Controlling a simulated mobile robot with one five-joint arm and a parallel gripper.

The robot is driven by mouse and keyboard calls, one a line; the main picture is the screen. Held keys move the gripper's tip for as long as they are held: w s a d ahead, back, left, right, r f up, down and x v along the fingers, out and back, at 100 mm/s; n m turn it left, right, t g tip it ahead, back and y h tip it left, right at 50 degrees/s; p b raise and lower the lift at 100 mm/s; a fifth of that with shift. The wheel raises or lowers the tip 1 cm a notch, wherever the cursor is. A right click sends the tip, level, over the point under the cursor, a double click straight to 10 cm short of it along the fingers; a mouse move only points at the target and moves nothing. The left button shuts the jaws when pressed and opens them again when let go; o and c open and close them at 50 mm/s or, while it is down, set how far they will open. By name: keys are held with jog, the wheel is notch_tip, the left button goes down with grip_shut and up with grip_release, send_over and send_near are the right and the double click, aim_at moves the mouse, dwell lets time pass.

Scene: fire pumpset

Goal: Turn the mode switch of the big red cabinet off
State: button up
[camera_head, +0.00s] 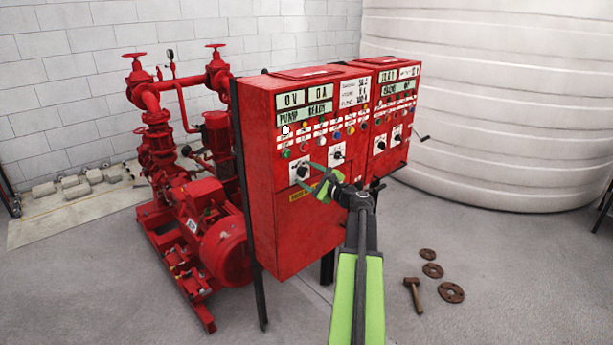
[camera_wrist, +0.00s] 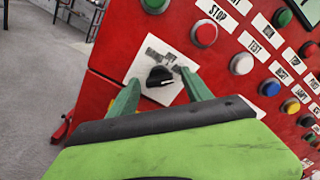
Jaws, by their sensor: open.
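The big red cabinet (camera_head: 290,225) stands in the middle of the head view, with displays, buttons and lamps on its front. A black rotary switch (camera_head: 301,172) on a white square plate sits at the lower left of its panel. In the wrist view this black knob (camera_wrist: 159,76) lies between the two green fingers. My gripper (camera_head: 322,181) is open in front of the panel, close to this switch, with nothing held. Whether the fingers touch the knob cannot be told. The plate's lettering is too blurred to read. A second rotary switch (camera_head: 338,154) sits further right on the panel.
Another red cabinet (camera_head: 393,145) stands at the right with a black side handle (camera_head: 422,138). Red pumps and pipes (camera_head: 195,200) stand at the left. A hammer (camera_head: 413,294) and rusty discs (camera_head: 450,292) lie on the floor at the right. A white tank (camera_head: 490,110) stands behind.

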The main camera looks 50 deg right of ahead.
jog(key=c, duration=1.2)
jog(key=shift+a, duration=0.2)
grip_shut()
jog(key=shift+d, duration=0.15)
jog(key=shift+n, duration=0.4)
jog(key=n, duration=0.2)
jog(key=shift+n, duration=3)
